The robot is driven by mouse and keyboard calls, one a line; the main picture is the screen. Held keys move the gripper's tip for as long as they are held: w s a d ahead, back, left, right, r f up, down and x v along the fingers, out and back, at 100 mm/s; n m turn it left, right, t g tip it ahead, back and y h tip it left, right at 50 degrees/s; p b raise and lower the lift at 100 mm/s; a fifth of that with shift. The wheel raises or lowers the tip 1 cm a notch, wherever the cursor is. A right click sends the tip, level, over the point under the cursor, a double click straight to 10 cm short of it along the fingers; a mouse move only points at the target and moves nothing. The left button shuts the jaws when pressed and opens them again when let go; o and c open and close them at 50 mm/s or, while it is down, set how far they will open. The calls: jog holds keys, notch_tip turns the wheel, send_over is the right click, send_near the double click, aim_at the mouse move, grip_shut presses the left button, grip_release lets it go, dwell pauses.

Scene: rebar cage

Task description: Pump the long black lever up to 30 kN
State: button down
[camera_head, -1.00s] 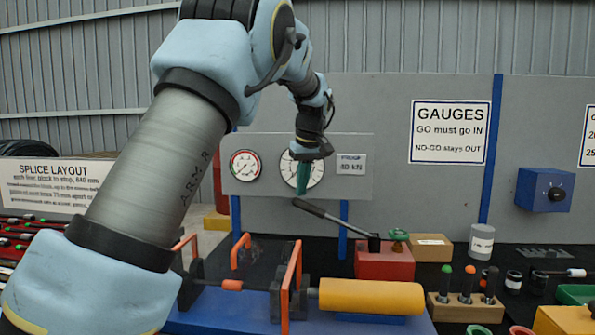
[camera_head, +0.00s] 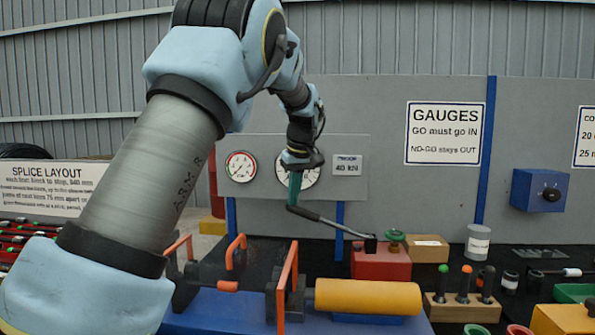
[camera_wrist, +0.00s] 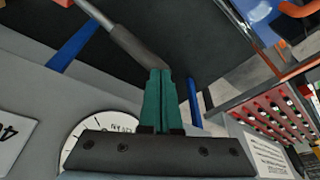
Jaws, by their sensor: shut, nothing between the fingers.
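The long black lever (camera_head: 330,224) rises to the left from the red pump body (camera_head: 381,263), at a shallow tilt. My gripper (camera_head: 293,203) has its green fingers together at the lever's dark grip end, and nothing is between them. In the wrist view the lever's grip (camera_wrist: 135,46) lies right at the shut fingertips (camera_wrist: 159,72); they seem to touch it. The large dial gauge (camera_head: 312,174) is partly hidden behind my gripper, and its needle cannot be read. A small gauge (camera_head: 241,166) with a red arc hangs to its left. The sign beside the dial reads PROOF 40 kN (camera_head: 347,165).
A green knob (camera_head: 395,236) sits by the pump, with a cardboard box (camera_head: 427,247) to its right. The yellow cylinder (camera_head: 368,297) and orange-handled frame (camera_head: 287,280) stand in front. The gauge panel (camera_head: 270,142) is close behind my gripper.

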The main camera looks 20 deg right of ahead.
jog(key=shift+f, duration=0.15)
jog(key=shift+w+a+f+b, duration=0.15)
jog(key=shift+f+b, duration=0.15)
jog(key=shift+f, duration=0.2)
jog(key=shift+a+f+b, duration=0.2)
jog(key=shift+f+b, duration=0.1)
jog(key=shift+f, duration=0.4)
jog(key=shift+w+a+f+b, duration=0.15)
jog(key=shift+f+b, duration=0.2)
jog(key=shift+f, duration=0.45)
